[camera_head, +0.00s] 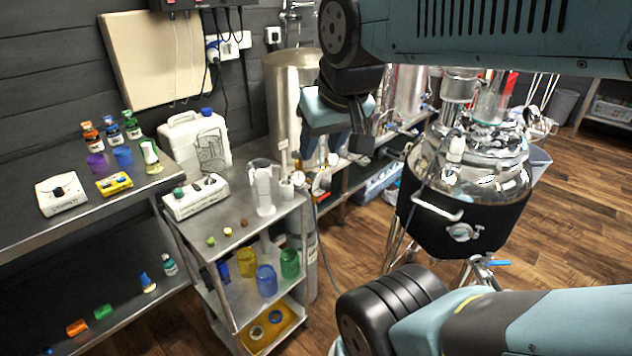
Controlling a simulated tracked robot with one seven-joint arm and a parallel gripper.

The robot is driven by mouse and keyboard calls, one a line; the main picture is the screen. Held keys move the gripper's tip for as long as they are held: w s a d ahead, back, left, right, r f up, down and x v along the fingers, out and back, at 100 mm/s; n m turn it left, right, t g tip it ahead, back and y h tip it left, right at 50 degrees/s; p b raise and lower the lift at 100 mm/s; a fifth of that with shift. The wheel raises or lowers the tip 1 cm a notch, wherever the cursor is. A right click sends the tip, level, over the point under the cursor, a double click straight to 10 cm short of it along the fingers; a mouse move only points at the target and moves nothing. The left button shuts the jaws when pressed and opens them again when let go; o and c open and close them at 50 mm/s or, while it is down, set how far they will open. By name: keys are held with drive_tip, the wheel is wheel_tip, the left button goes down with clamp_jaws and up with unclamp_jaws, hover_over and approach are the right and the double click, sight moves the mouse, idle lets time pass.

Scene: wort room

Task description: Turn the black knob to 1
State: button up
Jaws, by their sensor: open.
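A white box-shaped device (62,196) stands on the left steel bench, with a small black knob (58,191) on its sloped top. Its dial marks and the knob's setting are too small to read. A second white device (195,197) on the steel cart also carries small dark controls, and I cannot tell their kind. My gripper (336,150) is in the upper middle of the view, pointing down with its jaws open and apparently empty. It is well to the right of both devices and appears in front of the tall steel vessel.
On the left bench (30,228) stand several coloured bottles and cups and a yellow block (114,184). A white canister (194,142) is behind the cart's device. The cart (235,245) holds a clear-white apparatus (263,187) and small caps. A black-jacketed kettle (455,215) stands at right.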

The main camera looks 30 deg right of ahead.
drive_tip(key=o, duration=0.3)
drive_tip(key=shift+w+f, duration=0.1)
drive_tip(key=shift+f, duration=0.15)
drive_tip(key=shift+o, duration=0.2)
drive_tip(key=w+a+f+m+g+y, duration=0.1)
drive_tip(key=w+f+m+g+y, duration=0.4)
drive_tip(key=f, duration=0.4)
drive_tip(key=shift+w+m+y, duration=0.4)
drive_tip(key=shift+w+m, duration=0.2)
drive_tip(key=shift+w, duration=0.45)
drive_tip(key=m+t, duration=1.6)
drive_tip(key=m, duration=1)
approach(329, 186)
drive_tip(key=x, duration=0.9)
drive_tip(key=shift+w+a+r, duration=0.1)
drive_tip(key=shift+w+a, duration=0.05)
drive_tip(key=shift+a, duration=0.05)
drive_tip(key=c, duration=1)
